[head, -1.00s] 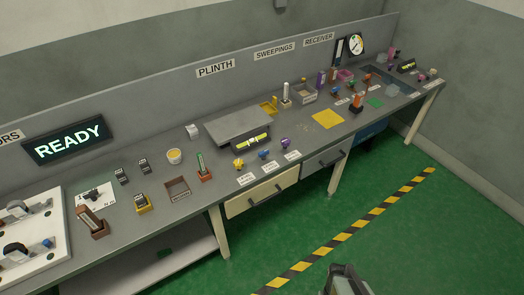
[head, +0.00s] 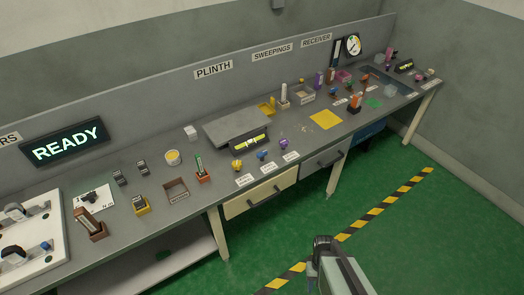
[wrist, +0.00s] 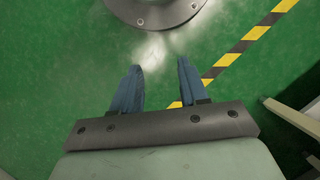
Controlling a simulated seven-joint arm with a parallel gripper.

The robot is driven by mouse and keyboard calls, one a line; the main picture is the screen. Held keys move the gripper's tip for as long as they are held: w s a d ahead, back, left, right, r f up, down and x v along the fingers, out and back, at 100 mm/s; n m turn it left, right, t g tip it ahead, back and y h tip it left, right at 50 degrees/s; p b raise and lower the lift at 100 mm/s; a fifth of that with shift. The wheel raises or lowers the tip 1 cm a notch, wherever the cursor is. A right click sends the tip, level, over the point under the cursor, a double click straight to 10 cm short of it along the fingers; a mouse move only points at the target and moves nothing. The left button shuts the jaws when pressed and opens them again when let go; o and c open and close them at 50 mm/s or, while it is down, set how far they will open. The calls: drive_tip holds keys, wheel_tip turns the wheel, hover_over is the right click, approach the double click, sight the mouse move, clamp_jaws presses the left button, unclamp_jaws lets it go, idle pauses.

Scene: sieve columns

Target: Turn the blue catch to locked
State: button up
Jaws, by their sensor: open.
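A small blue knob-like piece (head: 262,155) stands near the bench's front edge, between a yellow one (head: 237,165) and a purple one (head: 284,144), each with a white label in front. I take it as the blue catch, but its setting and label text are too small to read. Another small blue part (head: 46,246) is on the white board at far left. My gripper shows in the wrist view (wrist: 160,66), its two blue fingers apart with nothing between them, over the green floor. In the head view my arm is at bottom centre, in front of the bench and away from the catch.
The grey bench (head: 140,226) carries many small items, including a raised grey plinth (head: 232,126) behind the knobs. A cream drawer (head: 262,196) is below them. A screen (head: 65,143) reads READY. A yellow-black stripe (head: 385,206) crosses the open green floor.

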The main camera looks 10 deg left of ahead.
drive_tip(key=w+a+r+n+t, duration=0.1)
drive_tip(key=w+a+r, duration=0.25)
drive_tip(key=w, duration=0.35)
drive_tip(key=w+a+r+t, duration=0.1)
drive_tip(key=w+a+r, duration=0.1)
drive_tip(key=w+a, duration=0.35)
wheel_tip(320, 180, up, 31)
drive_tip(key=n+t, duration=0.3)
drive_tip(key=n, duration=2.1)
hover_over(262, 152)
drive_tip(key=shift+y, duration=0.4)
wheel_tip(262, 152, down, 14)
drive_tip(key=shift+s+r, duration=0.1)
drive_tip(key=shift+r, duration=0.1)
drive_tip(key=shift+c, duration=0.4)
